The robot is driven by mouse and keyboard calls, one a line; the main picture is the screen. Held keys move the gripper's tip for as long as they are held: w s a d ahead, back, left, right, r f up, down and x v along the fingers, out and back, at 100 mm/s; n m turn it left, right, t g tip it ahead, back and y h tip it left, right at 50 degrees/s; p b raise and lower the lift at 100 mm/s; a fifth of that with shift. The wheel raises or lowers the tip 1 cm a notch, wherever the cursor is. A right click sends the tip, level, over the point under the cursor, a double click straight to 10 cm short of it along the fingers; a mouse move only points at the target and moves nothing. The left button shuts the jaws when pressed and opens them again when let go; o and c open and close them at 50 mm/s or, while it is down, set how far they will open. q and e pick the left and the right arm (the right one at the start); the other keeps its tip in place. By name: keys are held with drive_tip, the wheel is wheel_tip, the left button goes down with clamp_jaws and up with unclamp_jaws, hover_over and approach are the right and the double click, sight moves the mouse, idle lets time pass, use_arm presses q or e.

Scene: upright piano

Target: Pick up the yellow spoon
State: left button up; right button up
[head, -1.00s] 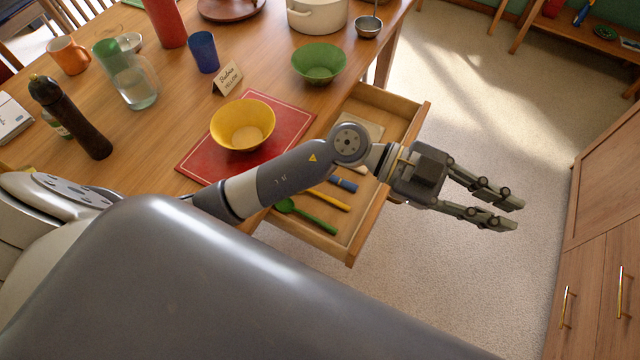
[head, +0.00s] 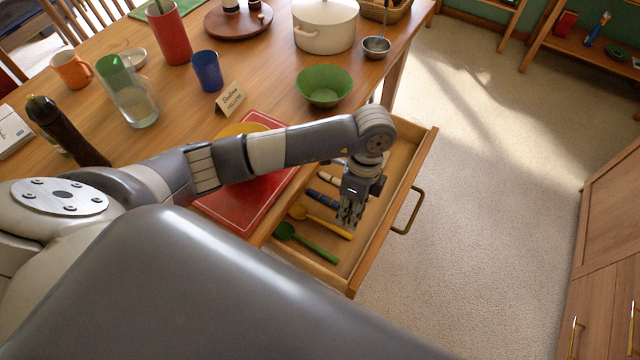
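The yellow spoon (head: 323,223) lies in the open drawer (head: 359,272), its bowl end to the left and its handle running to the right. My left gripper (head: 349,223) points down over the drawer, close to the spoon's handle. Its fingers look close together from this angle, so I cannot tell whether they are open or shut, or whether they touch the handle. My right gripper is not in view.
A green spoon (head: 308,244) lies nearer in the drawer, and a blue-handled utensil (head: 322,199) lies farther back. The red mat (head: 232,212) and mostly hidden yellow bowl (head: 243,129) are under my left arm. A green bowl (head: 324,86) stands beyond. The floor at right is clear.

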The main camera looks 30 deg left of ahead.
sight(345, 233)
use_arm(q)
drive_tip(key=f, duration=0.4)
drive_tip(key=s+f, duration=0.1)
drive_tip(key=f, duration=0.1)
drive_tip(key=shift+s+f, duration=0.1)
drive_tip(key=shift+f, duration=0.2)
drive_tip(key=shift+c, duration=0.2)
clamp_jaws()
